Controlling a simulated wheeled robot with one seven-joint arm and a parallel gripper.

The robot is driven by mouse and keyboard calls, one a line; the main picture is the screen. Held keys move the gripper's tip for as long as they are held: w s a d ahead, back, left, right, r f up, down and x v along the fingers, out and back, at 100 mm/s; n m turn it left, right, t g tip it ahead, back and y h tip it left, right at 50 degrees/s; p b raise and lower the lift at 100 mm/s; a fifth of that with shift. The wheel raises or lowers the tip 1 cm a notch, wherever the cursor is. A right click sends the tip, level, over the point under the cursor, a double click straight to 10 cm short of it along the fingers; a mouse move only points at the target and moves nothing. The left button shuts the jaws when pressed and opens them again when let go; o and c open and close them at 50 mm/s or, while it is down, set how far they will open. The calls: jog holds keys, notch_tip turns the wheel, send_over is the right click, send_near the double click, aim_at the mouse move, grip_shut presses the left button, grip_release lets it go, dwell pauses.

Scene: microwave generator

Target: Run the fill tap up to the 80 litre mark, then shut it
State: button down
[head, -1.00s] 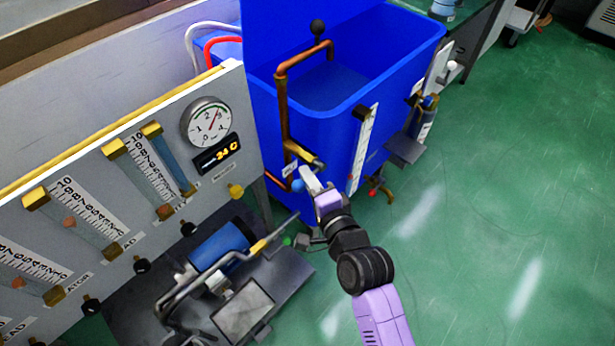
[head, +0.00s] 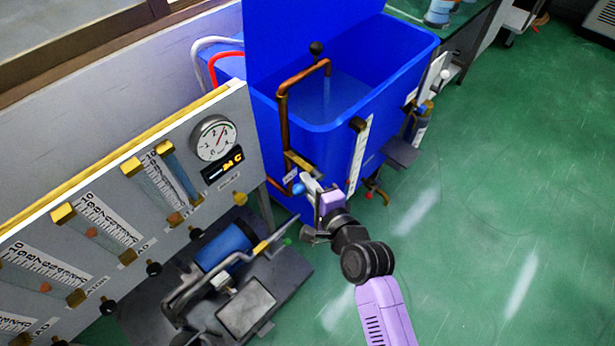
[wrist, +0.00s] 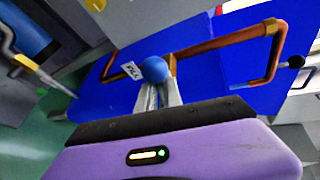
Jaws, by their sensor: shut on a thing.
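The fill tap is a copper pipe (head: 283,115) on the blue tank (head: 335,140), with a blue ball knob (head: 298,188) low on the handle. A thin stream of water (head: 327,92) falls from the spout into the tank. My gripper (head: 309,186) is at the knob, shut on the tap handle. In the wrist view, the knob (wrist: 155,69) sits at the tips of the fingers (wrist: 160,95), beside a small white label. The white level scale (head: 360,155) stands on the tank's front, right of my gripper. Its marks and the level are too small to read.
A grey panel (head: 200,170) with flow tubes and a dial gauge (head: 213,138) stands to the left. A blue pump (head: 225,248) on a dark base lies below it. A drain valve (head: 376,190) sits low right of my gripper. Green floor at the right is clear.

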jog(key=shift+s+a, duration=0.15)
jog(key=shift+a, duration=0.15)
jog(key=c, duration=1.5)
grip_release()
jog(key=shift+d, duration=0.1)
jog(key=shift+d+r, duration=0.1)
jog(key=shift+d, duration=0.05)
jog(key=v, duration=0.7)
jog(key=shift+s+p, duration=0.25)
jog(key=shift+p, duration=0.15)
jog(key=shift+d+r, duration=0.1)
jog(key=shift+d, duration=0.05)
